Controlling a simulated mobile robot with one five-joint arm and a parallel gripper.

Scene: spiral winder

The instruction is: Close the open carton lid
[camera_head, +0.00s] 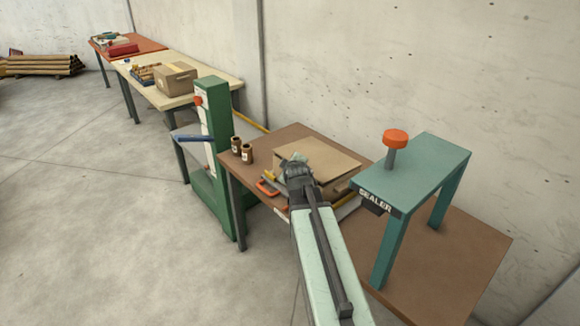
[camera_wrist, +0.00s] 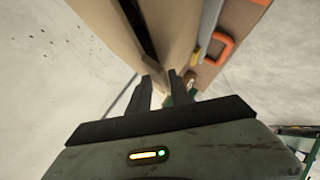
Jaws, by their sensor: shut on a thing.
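The tan cardboard carton (camera_head: 325,157) is on the brown table, behind the end of my arm in the head view. Its broad lid panel lies nearly flat, and my arm hides its front side. In the wrist view, tan cardboard (camera_wrist: 176,28) fills the top, with a dark gap beside it, and narrows toward my fingers. My gripper (camera_wrist: 160,88) is shut on the cardboard at its near edge, which looks like the lid. My gripper (camera_head: 296,167) also shows at the carton's near left edge in the head view.
A teal sealer stand (camera_head: 425,165) with an orange knob stands right of the carton. An orange-handled tool (camera_head: 267,188) lies at the table's front edge. Two brown jars (camera_head: 246,153) stand left of the carton. A green machine (camera_head: 212,125) stands further left.

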